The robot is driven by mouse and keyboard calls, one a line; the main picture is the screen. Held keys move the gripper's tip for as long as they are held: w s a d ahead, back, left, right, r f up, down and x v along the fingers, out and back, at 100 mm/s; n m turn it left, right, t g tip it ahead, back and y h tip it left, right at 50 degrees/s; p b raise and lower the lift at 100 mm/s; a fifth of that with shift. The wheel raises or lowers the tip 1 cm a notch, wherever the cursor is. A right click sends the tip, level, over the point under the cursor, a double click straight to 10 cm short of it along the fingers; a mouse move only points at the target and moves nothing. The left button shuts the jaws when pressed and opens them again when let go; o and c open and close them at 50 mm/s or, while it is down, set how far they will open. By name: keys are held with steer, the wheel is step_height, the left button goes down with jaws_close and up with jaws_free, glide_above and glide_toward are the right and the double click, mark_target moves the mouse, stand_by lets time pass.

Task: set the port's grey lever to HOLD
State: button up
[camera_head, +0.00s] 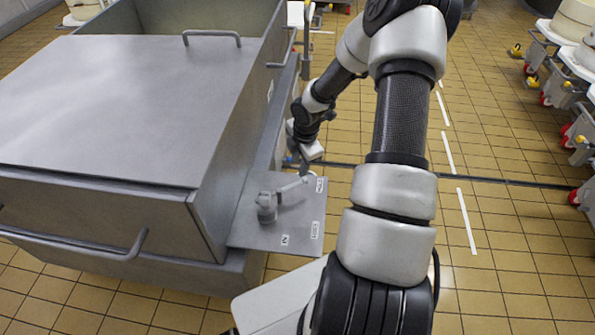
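The grey lever (290,187) sits on a flat grey plate (255,232) fixed to the side of a metal vat. Its round pivot is at the left, and its arm points right and slightly up the picture, toward a small white label (320,184). Two more labels (315,229) (285,239) lie nearer the plate's front edge. Their lettering is too small to read surely, so I cannot tell which is HOLD. My gripper (302,167) is just beyond the lever's free end. Its fingers are small and partly hidden; whether they touch the lever is unclear.
The big grey vat (120,110) with its lid and handles fills the left. Wheeled carts (570,85) with pale tubs stand at the right. The tiled floor (510,225) between is clear, with a white dashed line and a dark drain strip.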

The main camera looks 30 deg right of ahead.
step_height(320, 180, up, 6)
steer(key=s, duration=0.1)
steer(key=shift+p, duration=0.45)
steer(key=shift+s, duration=0.1)
